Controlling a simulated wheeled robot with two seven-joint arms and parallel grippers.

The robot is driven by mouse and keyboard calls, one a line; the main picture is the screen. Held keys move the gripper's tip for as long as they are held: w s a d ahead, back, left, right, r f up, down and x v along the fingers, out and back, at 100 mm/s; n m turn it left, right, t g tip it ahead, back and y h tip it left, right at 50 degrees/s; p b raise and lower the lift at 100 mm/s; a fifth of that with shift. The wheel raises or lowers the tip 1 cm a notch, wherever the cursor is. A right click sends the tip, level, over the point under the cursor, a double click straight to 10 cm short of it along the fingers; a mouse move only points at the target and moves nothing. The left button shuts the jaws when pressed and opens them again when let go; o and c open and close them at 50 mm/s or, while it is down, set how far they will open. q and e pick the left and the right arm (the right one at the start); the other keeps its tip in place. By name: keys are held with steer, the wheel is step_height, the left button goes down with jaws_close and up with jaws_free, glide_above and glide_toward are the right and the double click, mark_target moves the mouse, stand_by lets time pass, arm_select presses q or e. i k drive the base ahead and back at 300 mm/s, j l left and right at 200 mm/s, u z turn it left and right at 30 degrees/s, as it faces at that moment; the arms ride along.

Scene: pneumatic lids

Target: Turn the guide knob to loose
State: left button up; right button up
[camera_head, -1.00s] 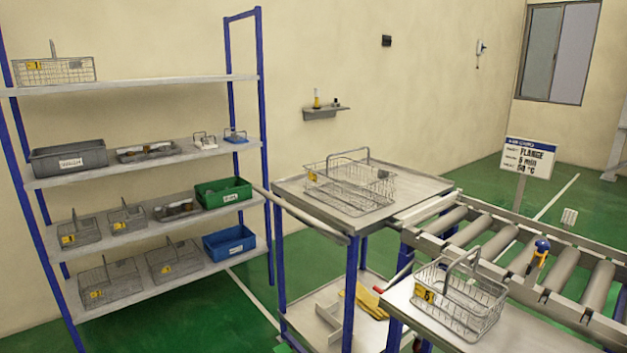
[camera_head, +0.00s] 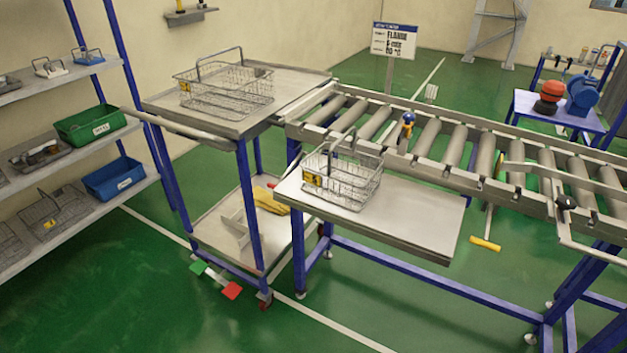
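A black knob (camera_head: 566,202) sits at the near side of the roller conveyor (camera_head: 440,178), at the right of the head view, beside a guide rail (camera_head: 570,180). A second fitting with a blue round top (camera_head: 408,119) and a yellow-orange body stands at the conveyor's near edge, left of the middle. I cannot tell from the picture which of the two is the guide knob, and no loose or tight marking is readable. Neither of my grippers is in view.
A wire basket (camera_head: 342,178) stands on a side shelf (camera_head: 420,215) before the conveyor; another (camera_head: 228,92) is on a trolley (camera_head: 160,105). A yellow-ended handle (camera_head: 485,243) hangs below the conveyor. A blue table (camera_head: 550,112) stands behind. Green floor is open at front left.

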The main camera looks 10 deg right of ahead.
mark_target(564, 202)
steer(key=z, duration=1.65)
steer(key=k+j+u, duration=0.15)
steer(key=u, duration=0.2)
